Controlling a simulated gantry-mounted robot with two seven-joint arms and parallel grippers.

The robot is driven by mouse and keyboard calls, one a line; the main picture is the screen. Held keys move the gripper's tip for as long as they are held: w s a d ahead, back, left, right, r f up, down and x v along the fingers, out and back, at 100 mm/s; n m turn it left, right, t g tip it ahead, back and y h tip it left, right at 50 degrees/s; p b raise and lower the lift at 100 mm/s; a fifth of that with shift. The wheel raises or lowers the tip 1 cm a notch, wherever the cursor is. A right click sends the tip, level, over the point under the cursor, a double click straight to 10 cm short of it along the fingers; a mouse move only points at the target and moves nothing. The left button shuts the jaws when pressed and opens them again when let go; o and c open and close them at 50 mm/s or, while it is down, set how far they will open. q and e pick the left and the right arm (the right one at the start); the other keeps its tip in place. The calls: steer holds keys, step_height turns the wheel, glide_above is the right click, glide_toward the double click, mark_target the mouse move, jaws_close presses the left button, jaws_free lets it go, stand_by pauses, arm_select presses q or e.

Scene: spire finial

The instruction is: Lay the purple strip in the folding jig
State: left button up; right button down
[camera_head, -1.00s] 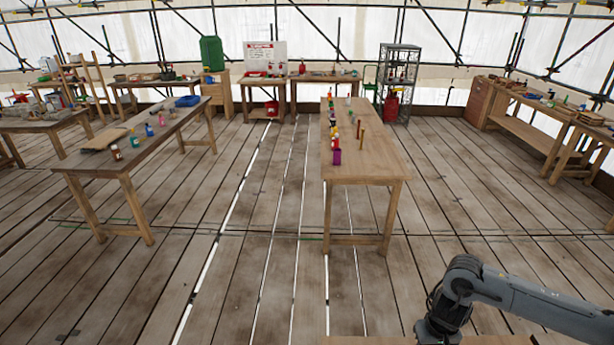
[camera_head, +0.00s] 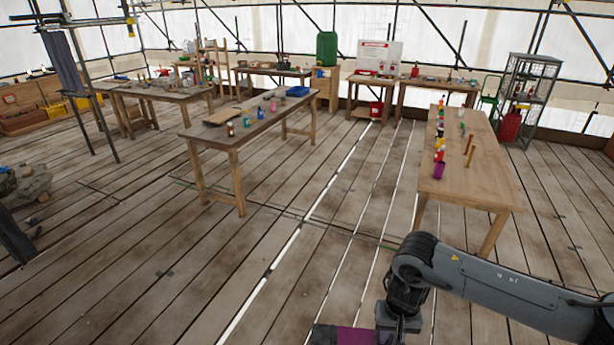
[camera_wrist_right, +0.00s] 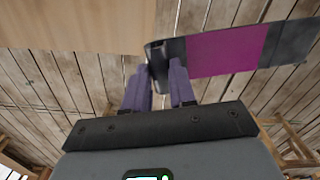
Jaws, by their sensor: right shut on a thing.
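The strip (camera_wrist_right: 225,50) has a purple middle and dark grey parts at its ends. In the right wrist view it extends to the right from my right gripper (camera_wrist_right: 160,76), which is shut on its dark near end. In the head view part of the purple strip (camera_head: 350,336) shows at the bottom edge, beside my right gripper (camera_head: 390,338); the rest is cut off by the frame. My left gripper is not in view. I cannot make out the folding jig in either view.
A pale wooden surface (camera_wrist_right: 65,25) shows at top left in the wrist view. In the head view, a workbench (camera_head: 470,185) with small bottles stands at right and another workbench (camera_head: 240,135) at centre left. The plank floor between them is open.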

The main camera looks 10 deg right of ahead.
mark_target(373, 340)
steer(key=w+a+r, duration=0.1)
steer(key=a, duration=0.1)
steer(key=w+a+r+n, duration=0.1)
steer(key=a, duration=0.1)
steer(key=w+a+n, duration=0.1)
steer(key=a, duration=0.2)
steer(key=shift+r, duration=0.4)
steer(key=shift+w+a+f+n, duration=0.1)
steer(key=shift+a+f+n, duration=0.1)
steer(key=shift+n, duration=0.3)
steer(key=d+f, duration=0.1)
steer(key=s+d+f, duration=0.2)
steer(key=d, duration=0.1)
steer(key=shift+f, duration=0.25)
steer(key=s+r+p, duration=0.4)
steer(key=r+p, duration=0.4)
steer(key=p, duration=0.1)
steer(key=s+r+p, duration=0.4)
steer(key=r+p, duration=0.4)
steer(key=p, duration=0.2)
steer(key=shift+s+r, duration=0.15)
steer(key=shift+s, duration=0.25)
